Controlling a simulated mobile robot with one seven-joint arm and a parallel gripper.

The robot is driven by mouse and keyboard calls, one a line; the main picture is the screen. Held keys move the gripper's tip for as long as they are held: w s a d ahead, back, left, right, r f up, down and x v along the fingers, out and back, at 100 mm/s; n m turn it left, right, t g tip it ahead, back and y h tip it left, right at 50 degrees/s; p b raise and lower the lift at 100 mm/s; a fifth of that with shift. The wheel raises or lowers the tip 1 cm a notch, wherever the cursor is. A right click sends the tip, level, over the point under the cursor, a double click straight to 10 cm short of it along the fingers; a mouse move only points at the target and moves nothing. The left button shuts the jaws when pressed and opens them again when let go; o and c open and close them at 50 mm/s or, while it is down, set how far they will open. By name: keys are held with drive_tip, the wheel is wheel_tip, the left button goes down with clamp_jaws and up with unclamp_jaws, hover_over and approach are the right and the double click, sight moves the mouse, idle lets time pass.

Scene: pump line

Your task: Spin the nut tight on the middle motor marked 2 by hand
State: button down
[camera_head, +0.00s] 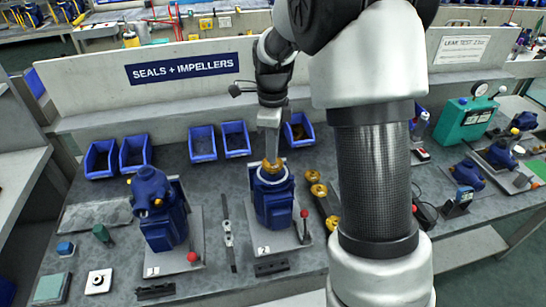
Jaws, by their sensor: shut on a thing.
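The middle motor (273,205) is a blue upright body on a grey plate marked 2 (285,243). A brass-coloured nut (272,167) sits at the top centre of this motor. My gripper (270,158) points down from above, shut on the nut. The fingertips are small here and cover part of the nut. I cannot tell how far down the nut is on its thread.
Another blue motor (160,215) stands at the left with a blue top on it. Red-knobbed levers (304,214) stand beside the motors. Brass parts (320,190) lie right of the middle motor. Blue bins (202,143) line the back. My arm hides the bench's right-centre.

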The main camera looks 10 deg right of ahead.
drive_tip(key=shift+m, duration=1.2)
drive_tip(key=m+p, duration=0.1)
drive_tip(key=m, duration=0.1)
drive_tip(key=shift+r+m+p, duration=0.15)
drive_tip(key=shift+m+p, duration=0.15)
drive_tip(key=shift+p, duration=0.05)
drive_tip(key=shift+d+m+p, duration=0.1)
drive_tip(key=shift+m+p, duration=1.05)
drive_tip(key=shift+m, duration=1.05)
